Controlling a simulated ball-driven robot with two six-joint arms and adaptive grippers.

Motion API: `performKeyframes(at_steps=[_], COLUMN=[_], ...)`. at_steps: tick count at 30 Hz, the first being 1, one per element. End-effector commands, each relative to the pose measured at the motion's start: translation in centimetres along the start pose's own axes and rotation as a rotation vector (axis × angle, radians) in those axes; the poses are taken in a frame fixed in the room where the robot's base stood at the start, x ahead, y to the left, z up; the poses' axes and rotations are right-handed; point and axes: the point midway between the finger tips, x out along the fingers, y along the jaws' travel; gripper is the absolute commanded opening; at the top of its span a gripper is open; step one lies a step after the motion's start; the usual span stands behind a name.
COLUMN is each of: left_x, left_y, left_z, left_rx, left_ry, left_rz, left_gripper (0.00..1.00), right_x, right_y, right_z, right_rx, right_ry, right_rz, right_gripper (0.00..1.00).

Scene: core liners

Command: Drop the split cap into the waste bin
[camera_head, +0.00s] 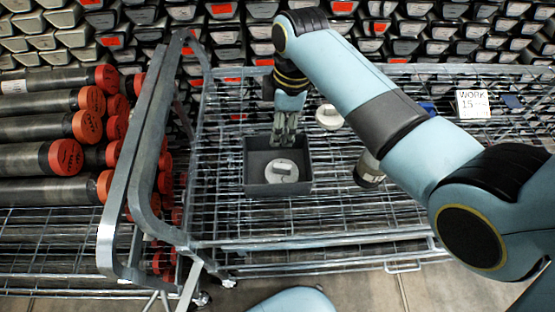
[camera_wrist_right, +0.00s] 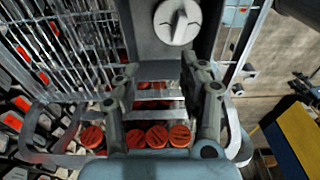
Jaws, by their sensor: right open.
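A pale grey round cap (camera_head: 282,170) with a raised bar lies inside a dark grey open bin (camera_head: 250,182) on the wire rack. The cap also shows in the right wrist view (camera_wrist_right: 178,20), at the top, in the bin (camera_wrist_right: 150,38). My right gripper (camera_head: 284,138) points down at the bin's far edge, beyond the cap. In the right wrist view its fingers (camera_wrist_right: 160,80) are apart with nothing between them. My left gripper is out of view.
A short cylinder (camera_head: 368,170) stands partly behind that arm. A "WORK 15" card (camera_head: 473,104) is at right. Red-capped core tubes (camera_head: 55,157) lie left, beyond the metal frame (camera_head: 143,165).

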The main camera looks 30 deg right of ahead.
Motion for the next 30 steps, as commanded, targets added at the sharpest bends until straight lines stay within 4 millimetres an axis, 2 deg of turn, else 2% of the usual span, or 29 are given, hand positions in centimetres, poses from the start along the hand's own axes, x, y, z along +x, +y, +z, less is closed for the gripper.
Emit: performKeyframes(at_steps=[5, 12, 16, 21, 30], left_x=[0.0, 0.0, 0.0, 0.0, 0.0], left_y=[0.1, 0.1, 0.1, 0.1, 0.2], left_z=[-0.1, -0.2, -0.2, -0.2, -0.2], left_rx=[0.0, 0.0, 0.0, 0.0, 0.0], left_ry=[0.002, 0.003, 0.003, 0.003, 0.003], left_rz=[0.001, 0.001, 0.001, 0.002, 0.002], left_gripper=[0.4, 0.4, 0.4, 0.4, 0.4], right_x=[-2.7, -8.2, -10.3, -11.6, -11.7], right_y=[0.1, 0.1, 0.1, 0.0, 0.0], right_z=[0.0, 0.0, 0.0, 0.0, 0.0], right_rx=[-0.001, 0.0, 0.0, 0.0, 0.0], right_ry=[0.002, 0.002, 0.001, 0.001, 0.0], right_rz=[0.005, 0.005, 0.004, 0.001, 0.0], right_gripper=[0.43, 0.43, 0.43, 0.43, 0.43])
